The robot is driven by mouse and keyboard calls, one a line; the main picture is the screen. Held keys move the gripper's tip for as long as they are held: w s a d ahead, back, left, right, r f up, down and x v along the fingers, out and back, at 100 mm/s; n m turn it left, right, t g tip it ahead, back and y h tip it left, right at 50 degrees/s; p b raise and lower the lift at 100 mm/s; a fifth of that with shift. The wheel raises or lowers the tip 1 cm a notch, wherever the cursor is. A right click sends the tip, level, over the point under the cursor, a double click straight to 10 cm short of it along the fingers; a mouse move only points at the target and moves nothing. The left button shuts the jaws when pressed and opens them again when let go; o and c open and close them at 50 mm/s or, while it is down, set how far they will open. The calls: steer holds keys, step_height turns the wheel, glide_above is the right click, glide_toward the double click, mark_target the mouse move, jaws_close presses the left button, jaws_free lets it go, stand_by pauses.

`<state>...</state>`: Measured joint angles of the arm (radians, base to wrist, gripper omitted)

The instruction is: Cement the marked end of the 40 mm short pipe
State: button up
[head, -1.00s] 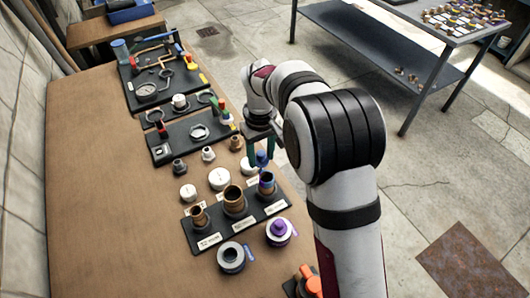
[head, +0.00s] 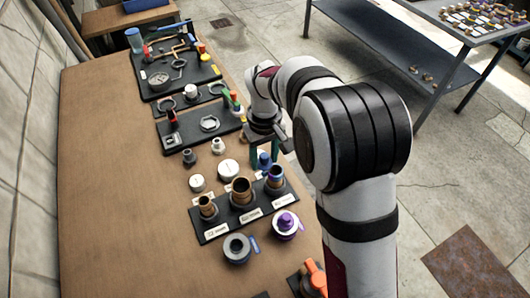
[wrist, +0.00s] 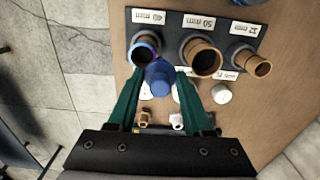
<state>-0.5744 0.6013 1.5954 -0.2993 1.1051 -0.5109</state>
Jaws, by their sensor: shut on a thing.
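The 40 mm short pipe (wrist: 145,54) stands upright on the black labelled strip, with a blue band at its upper end. It also shows at the right end of the strip in the head view (head: 275,174). My gripper (wrist: 163,78) is shut on a blue cap (wrist: 160,80), held between its green fingers. The cap is very close to the pipe's rim in the wrist view; I cannot tell whether they touch. In the head view my gripper (head: 264,158) is just behind the pipe. Anything under the cap is hidden.
The 50 mm pipe (wrist: 203,58) and 32 mm pipe (wrist: 248,60) stand beside it. An open grey can (head: 237,249) and a purple-capped can (head: 286,223) are in front. White caps (head: 228,169) and fittings lie behind. The bench's left side (head: 110,200) is clear.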

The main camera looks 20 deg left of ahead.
steer(key=shift+s+d, duration=0.4)
steer(key=shift+s, duration=0.1)
steer(key=d, duration=0.2)
steer(key=w+d, duration=0.1)
steer(key=d, duration=0.1)
steer(key=shift+d, duration=0.2)
stand_by(0.8)
steer(key=shift+s, duration=0.1)
step_height(320, 180, up, 7)
steer(key=shift+s+d, duration=0.35)
steer(key=shift+d, duration=0.1)
stand_by(0.4)
stand_by(0.5)
